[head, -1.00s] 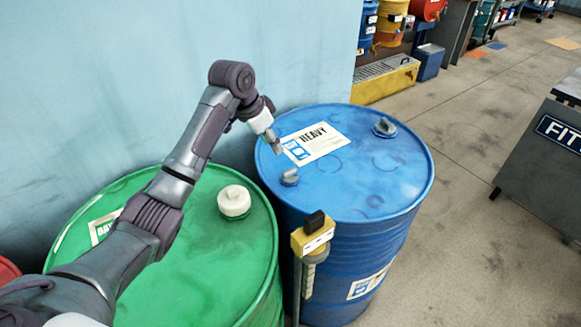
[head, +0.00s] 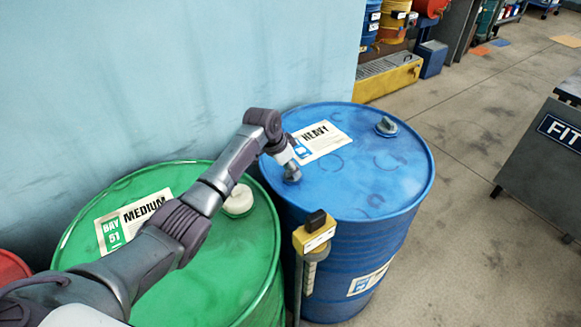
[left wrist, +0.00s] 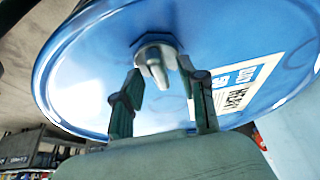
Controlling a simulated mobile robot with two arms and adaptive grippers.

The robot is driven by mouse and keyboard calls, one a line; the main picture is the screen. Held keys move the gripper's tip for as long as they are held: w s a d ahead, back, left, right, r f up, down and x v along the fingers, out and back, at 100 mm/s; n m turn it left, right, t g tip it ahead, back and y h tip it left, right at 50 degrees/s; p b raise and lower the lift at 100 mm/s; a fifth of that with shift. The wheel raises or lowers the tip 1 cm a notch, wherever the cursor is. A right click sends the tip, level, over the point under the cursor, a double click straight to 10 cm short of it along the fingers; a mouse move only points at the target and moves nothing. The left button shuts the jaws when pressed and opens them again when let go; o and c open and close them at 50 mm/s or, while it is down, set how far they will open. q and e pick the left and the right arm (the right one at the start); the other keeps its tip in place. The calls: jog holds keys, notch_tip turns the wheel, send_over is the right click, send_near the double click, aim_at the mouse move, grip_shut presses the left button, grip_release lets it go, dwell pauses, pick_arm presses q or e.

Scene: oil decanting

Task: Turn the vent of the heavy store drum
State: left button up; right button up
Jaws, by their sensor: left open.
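The blue heavy store drum (head: 375,190) stands upright, with a white and blue HEAVY label on its lid. A small grey vent (head: 292,174) sits on the lid's near left side. My left gripper (head: 290,165) reaches down over this vent and partly hides it. In the left wrist view, the vent (left wrist: 156,62) lies just beyond and between the fingertips of my open left gripper (left wrist: 160,90). A gap shows on the left finger's side; contact on the right finger's side cannot be told. My right gripper is not in view.
A green MEDIUM drum (head: 185,265) with a white cap (head: 238,201) stands close at the left, under my left arm. A yellow-topped post (head: 314,232) stands in front of the blue drum. A wall is behind; open floor (head: 470,140) lies to the right.

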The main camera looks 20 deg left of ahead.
pick_arm(q)
jog(key=shift+c, duration=0.4)
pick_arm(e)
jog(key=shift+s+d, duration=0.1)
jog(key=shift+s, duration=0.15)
pick_arm(q)
grip_shut()
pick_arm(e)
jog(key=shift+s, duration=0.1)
